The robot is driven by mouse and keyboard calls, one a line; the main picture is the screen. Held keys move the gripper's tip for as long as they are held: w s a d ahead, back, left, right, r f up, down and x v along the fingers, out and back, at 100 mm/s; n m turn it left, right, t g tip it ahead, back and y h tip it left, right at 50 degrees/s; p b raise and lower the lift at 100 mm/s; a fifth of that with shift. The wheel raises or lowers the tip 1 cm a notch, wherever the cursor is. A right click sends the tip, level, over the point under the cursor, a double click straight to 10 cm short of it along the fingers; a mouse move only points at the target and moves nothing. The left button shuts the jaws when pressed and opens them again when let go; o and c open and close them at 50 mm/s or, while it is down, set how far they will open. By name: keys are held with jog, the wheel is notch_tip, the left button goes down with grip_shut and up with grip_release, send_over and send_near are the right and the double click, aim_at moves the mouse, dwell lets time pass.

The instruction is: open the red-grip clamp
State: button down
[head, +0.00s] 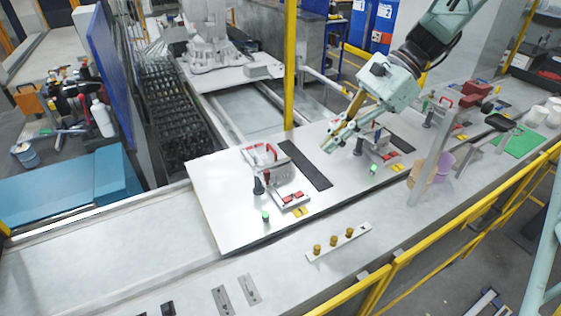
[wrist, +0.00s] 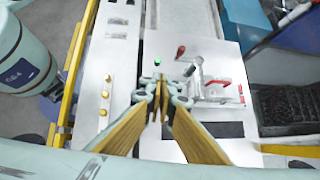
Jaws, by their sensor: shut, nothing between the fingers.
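The nearest fixture holds a metal toggle clamp (wrist: 195,70), whose red grip (wrist: 180,52) shows in the wrist view just beyond my fingertips, to the right. In the head view this fixture (head: 268,172) stands on the white plate, with a red handle (head: 264,152) at its back. I cannot tell the clamp lever's position for sure. My gripper (head: 328,147) is shut and empty, above the plate to the right of this fixture; the wrist view shows its fingertips (wrist: 161,92) together, apart from the grip as far as I can see. The gripper hides part of the second fixture.
A green button (head: 265,215) stands near the fixture's front. A strip with brass knobs (head: 340,242) lies at the front. Similar fixtures, one at the second position (head: 380,145), stand to the right. A yellow post (head: 290,65) rises behind; a yellow rail (head: 440,235) edges the front.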

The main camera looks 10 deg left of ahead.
jog(key=shift+m+g+y, duration=0.4)
jog(key=shift+m, duration=0.3)
jog(key=shift+w+a+f+p, duration=0.35)
jog(key=shift+w+a, duration=0.15)
jog(key=shift+w, duration=0.15)
jog(key=shift+w+a+f+p, duration=0.3)
jog(key=shift+w+a, duration=0.2)
jog(key=shift+w, duration=0.1)
jog(key=shift+w+a+f+p, duration=0.35)
jog(key=shift+w+a, duration=0.15)
jog(key=shift+w, duration=0.15)
jog(key=shift+s+f, duration=0.1)
jog(key=s+a+r+x, duration=0.1)
jog(key=r+x, duration=0.1)
jog(key=x, duration=1)
jog(key=shift+a+f, duration=0.2)
jog(key=shift+a, duration=0.4)
jog(key=shift+s, duration=0.1)
